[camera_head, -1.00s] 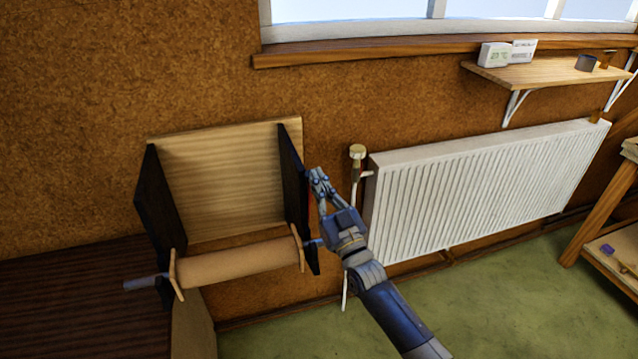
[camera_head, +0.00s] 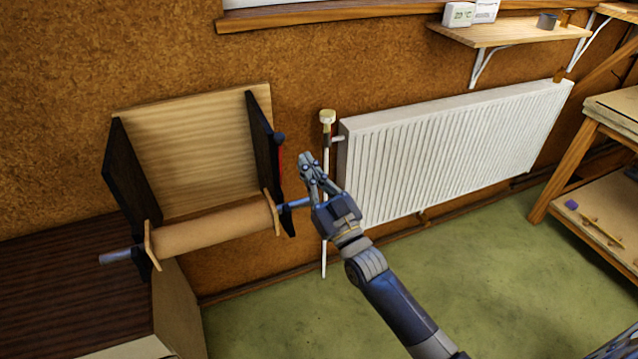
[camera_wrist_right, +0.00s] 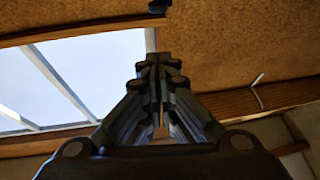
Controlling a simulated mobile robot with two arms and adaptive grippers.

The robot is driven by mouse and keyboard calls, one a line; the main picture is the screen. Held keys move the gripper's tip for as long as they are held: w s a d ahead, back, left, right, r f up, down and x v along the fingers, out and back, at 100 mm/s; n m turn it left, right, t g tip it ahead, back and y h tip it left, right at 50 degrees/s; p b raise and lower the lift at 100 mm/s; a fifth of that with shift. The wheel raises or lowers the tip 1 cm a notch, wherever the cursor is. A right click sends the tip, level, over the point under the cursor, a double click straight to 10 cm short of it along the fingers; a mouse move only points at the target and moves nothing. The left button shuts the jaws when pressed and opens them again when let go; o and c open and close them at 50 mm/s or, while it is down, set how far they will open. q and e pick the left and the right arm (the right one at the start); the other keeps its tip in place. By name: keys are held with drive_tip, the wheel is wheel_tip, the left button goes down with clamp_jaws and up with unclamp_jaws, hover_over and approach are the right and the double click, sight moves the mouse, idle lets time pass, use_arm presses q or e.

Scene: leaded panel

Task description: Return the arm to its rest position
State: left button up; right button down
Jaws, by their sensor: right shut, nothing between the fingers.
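My right gripper (camera_head: 308,160) is shut and empty in the head view. It points up, just right of the dark side plate of a wooden roll holder and in front of the radiator's left end. In the right wrist view its fingers (camera_wrist_right: 158,62) are together, with the window and brown wall behind them. My right arm reaches in from the lower right. My left gripper is not in view.
The roll holder (camera_head: 197,150) carries a brown paper roll (camera_head: 212,231) on a metal rod. A white radiator (camera_head: 450,150) with a valve (camera_head: 327,117) stands close right of the gripper. A shelf (camera_head: 510,32) is above; a wooden workbench (camera_head: 612,110) is right. Green floor (camera_head: 480,260) is open.

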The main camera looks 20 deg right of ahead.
drive_tip(key=s, duration=0.5)
wheel_tip(320, 180, down, 23)
drive_tip(key=d+g+h+b, duration=0.1)
drive_tip(key=d+g+h, duration=0.1)
drive_tip(key=g, duration=0.3)
drive_tip(key=s+d+f+m+g+h, duration=0.1)
drive_tip(key=s+f+g, duration=0.35)
drive_tip(key=f, duration=0.75)
drive_tip(key=s+f+g, duration=0.2)
drive_tip(key=s+f, duration=0.5)
drive_tip(key=f, duration=0.4)
drive_tip(key=s+f+g+h, duration=0.1)
drive_tip(key=s+f+g, duration=0.5)
drive_tip(key=s+f, duration=1.15)
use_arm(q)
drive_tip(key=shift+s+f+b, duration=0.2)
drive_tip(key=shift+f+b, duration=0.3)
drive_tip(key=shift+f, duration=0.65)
use_arm(e)
drive_tip(key=s+f+g, duration=0.2)
drive_tip(key=s, duration=0.8)
drive_tip(key=s+d+f+g, duration=0.1)
drive_tip(key=s+f+g, duration=0.1)
drive_tip(key=s, duration=0.8)
drive_tip(key=shift+d+f+h, duration=0.2)
drive_tip(key=shift+d+h, duration=0.05)
drive_tip(key=shift+h, duration=0.15)
